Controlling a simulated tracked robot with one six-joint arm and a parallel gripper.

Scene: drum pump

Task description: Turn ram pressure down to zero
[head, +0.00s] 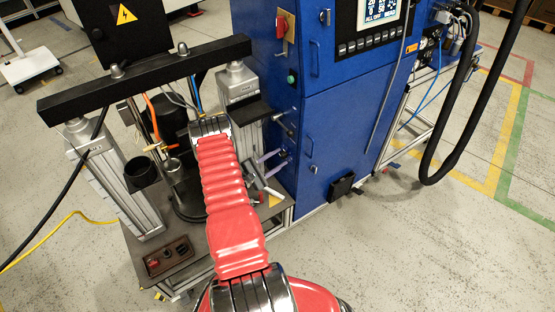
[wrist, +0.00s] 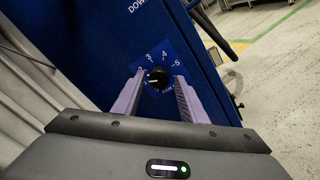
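A round black knob (wrist: 158,77) sits on the side of the blue cabinet (wrist: 95,40), with a dial of white numerals around it; 2, 3, 4 and 5 can be read. A white mark on the knob points left, toward the low side near the 2; its exact reading is too small to tell. My gripper (wrist: 160,78) is open, with one pale purple finger on each side of the knob. I cannot tell whether either finger touches it. In the head view my gripper (head: 279,158) reaches the cabinet side at the knob's height.
The blue cabinet (head: 345,130) stands right of the pump frame. A black crossbar (head: 150,78) on two grey columns spans behind my arm. A small brown control box (head: 168,259) lies on the frame's base. A black hose (head: 428,150) hangs at right; floor there is clear.

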